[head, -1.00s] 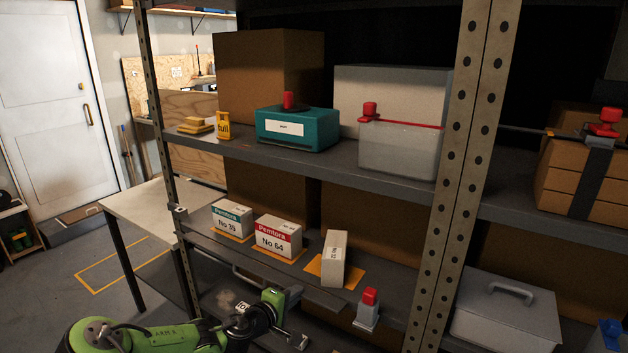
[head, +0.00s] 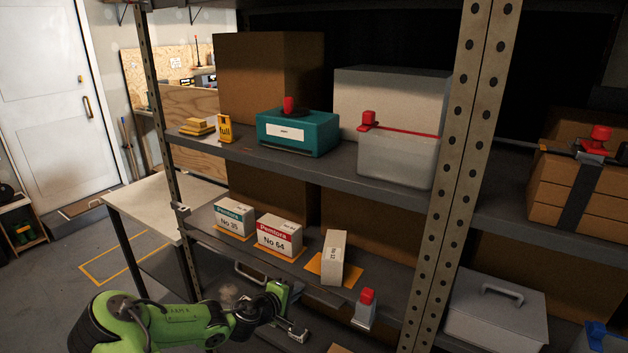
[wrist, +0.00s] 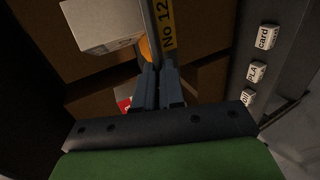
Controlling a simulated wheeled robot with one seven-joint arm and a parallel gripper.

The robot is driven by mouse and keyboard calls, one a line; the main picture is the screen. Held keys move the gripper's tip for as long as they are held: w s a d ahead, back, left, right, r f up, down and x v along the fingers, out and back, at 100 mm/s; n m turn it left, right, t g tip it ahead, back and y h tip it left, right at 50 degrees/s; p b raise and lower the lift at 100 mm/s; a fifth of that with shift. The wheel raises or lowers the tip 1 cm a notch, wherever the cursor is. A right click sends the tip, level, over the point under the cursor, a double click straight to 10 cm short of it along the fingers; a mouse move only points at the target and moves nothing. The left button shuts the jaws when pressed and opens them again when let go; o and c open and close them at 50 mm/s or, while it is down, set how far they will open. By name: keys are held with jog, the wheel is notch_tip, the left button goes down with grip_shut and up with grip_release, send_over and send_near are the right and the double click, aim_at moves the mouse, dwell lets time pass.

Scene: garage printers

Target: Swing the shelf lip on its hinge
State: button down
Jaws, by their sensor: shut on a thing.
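The shelf lip (head: 327,295) is a narrow dark strip along the front edge of the lower shelf, in front of the boxes in the head view. In the wrist view a strip with a yellow "No 12" label (wrist: 167,25) runs up from between my fingers. My gripper (head: 298,335) is low in front of the shelf in the head view. In the wrist view my gripper (wrist: 158,72) is shut on the strip's edge, which I take to be the lip. The fingers hide the gripped part, and the hinge cannot be made out.
Small boxes marked No 35 (head: 234,217) and No 64 (head: 279,235) and a narrow upright box (head: 334,258) stand behind the lip. A grey piece with a red top (head: 366,309) is at its right. A perforated upright (head: 450,190) stands further right.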

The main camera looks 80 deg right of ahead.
jog(key=shift+s+d+r+y+p, duration=0.15)
jog(key=shift+y+p, duration=0.2)
jog(key=shift+p, duration=0.7)
jog(key=shift+a+r+y+p, duration=0.15)
jog(key=shift+y+p, duration=0.2)
jog(key=shift+p, duration=0.7)
jog(key=shift+s+d+r+t+y+p, duration=0.1)
jog(key=shift+d+r+t+y+p, duration=0.25)
jog(key=shift+p, duration=1.1)
jog(key=shift+s+d+r+t+y+p, duration=0.1)
jog(key=shift+r+t+y+p, duration=0.3)
jog(key=shift+p, duration=1)
jog(key=shift+d+r+y+p, duration=0.1)
jog(key=shift+d+y+p, duration=0.1)
jog(key=shift+y+p, duration=0.95)
jog(key=shift+p, duration=0.4)
jog(key=shift+t, duration=0.25)
